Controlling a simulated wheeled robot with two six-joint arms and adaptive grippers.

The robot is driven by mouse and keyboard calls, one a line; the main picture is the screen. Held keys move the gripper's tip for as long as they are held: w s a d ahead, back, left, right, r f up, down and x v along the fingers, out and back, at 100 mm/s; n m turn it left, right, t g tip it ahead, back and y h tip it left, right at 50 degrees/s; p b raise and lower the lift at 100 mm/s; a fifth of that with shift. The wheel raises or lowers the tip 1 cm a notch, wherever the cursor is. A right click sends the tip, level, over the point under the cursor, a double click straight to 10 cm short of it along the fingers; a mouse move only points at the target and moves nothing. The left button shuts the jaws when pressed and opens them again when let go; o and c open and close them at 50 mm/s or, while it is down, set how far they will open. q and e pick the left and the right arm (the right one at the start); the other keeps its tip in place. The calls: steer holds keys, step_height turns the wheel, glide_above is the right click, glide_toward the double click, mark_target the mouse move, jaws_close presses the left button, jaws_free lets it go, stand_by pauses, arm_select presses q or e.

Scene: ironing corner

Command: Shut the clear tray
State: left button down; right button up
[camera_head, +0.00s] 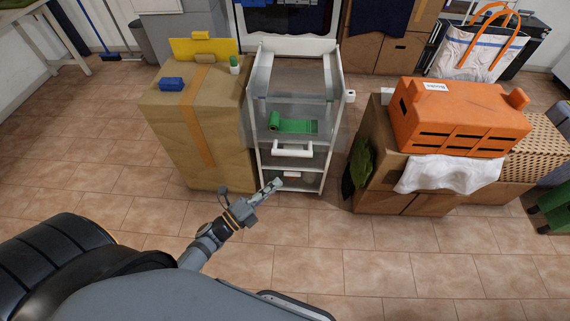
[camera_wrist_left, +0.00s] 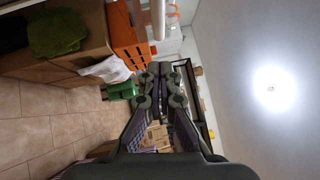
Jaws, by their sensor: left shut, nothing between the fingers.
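A white trolley (camera_head: 337,75) stands in the middle of the head view. The clear tray (camera_head: 335,128) is in it, with see-through walls and a white bar handle (camera_head: 292,149) at its front. The tray appears to stand out toward me. A green roll (camera_head: 297,126) shows in it. My left gripper (camera_head: 276,185) is shut and empty, just in front of the trolley's lower part, below the handle in the picture. In the left wrist view its fingers (camera_wrist_left: 160,72) meet, and a white bar (camera_wrist_left: 158,18) shows beyond them. My right gripper is not in view.
A cardboard box (camera_head: 165,125) with a blue block (camera_head: 172,84) and a white-green bottle (camera_head: 234,65) stands left of the trolley. On the right, an orange crate (camera_head: 460,115) and white cloth (camera_head: 450,174) lie on boxes. The tiled floor (camera_head: 400,260) in front is clear.

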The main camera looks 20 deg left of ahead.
arm_select(q)
steer(key=w+d+r+p, duration=0.1)
steer(key=w, duration=0.6)
steer(key=shift+w+r+p, duration=0.15)
steer(key=shift+w+p, duration=0.15)
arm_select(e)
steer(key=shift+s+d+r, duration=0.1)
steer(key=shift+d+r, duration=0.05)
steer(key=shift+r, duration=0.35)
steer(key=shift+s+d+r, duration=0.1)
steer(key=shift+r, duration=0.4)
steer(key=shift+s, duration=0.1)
arm_select(q)
steer(key=shift+w, duration=0.1)
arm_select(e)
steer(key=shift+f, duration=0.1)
